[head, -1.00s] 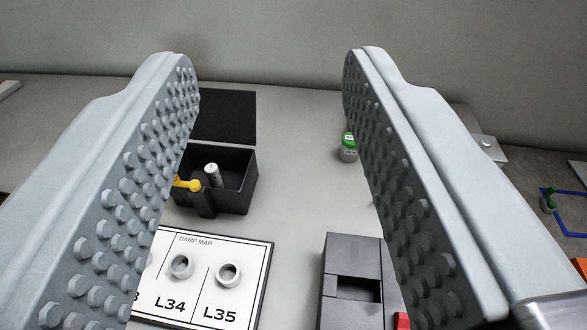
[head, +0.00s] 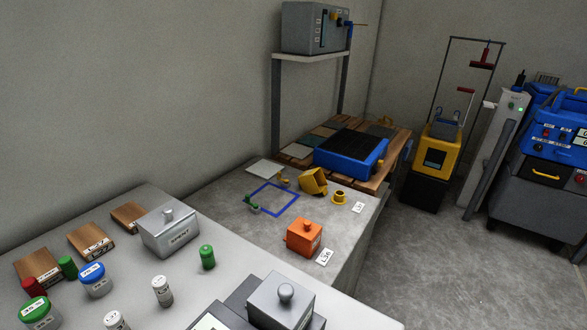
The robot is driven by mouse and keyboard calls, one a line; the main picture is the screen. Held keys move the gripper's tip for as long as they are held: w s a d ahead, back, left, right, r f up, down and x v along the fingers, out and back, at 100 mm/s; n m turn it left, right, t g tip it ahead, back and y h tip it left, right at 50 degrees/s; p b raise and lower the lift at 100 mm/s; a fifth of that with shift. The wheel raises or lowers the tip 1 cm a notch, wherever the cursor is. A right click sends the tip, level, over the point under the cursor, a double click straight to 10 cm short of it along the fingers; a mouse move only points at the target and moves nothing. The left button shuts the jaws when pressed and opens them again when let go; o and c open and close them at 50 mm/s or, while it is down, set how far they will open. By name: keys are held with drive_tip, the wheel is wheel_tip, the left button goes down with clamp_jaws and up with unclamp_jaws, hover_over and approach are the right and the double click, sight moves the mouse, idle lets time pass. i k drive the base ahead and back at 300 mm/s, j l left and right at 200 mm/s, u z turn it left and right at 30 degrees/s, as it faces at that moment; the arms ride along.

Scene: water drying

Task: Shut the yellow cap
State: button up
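A yellow cup-like piece (head: 313,181) lies tilted on the grey bench, beside the blue square outline. A small yellow round piece with a flange (head: 340,197) stands just right of it. A small yellow fitting (head: 284,181) is left of the cup-like piece. I cannot tell which of these is the yellow cap, or whether it is shut. Small yellow parts (head: 336,17) also show on the grey box high on the shelf. My gripper is not in view.
An orange box with a knob (head: 303,237) and a blue tray (head: 350,152) stand on the bench. The near table holds a SPENT box (head: 170,231), a grey knobbed lid (head: 281,302), vials and wooden blocks. Yellow and blue machines (head: 437,150) stand right. The floor before them is clear.

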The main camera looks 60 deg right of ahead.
sight(312, 182)
drive_tip(key=z, duration=1.7)
drive_tip(key=i+l, duration=0.2)
drive_tip(key=l, duration=0.15)
drive_tip(key=i+l, duration=0.2)
drive_tip(key=l, duration=0.15)
drive_tip(key=i+l, duration=0.2)
drive_tip(key=l, duration=0.2)
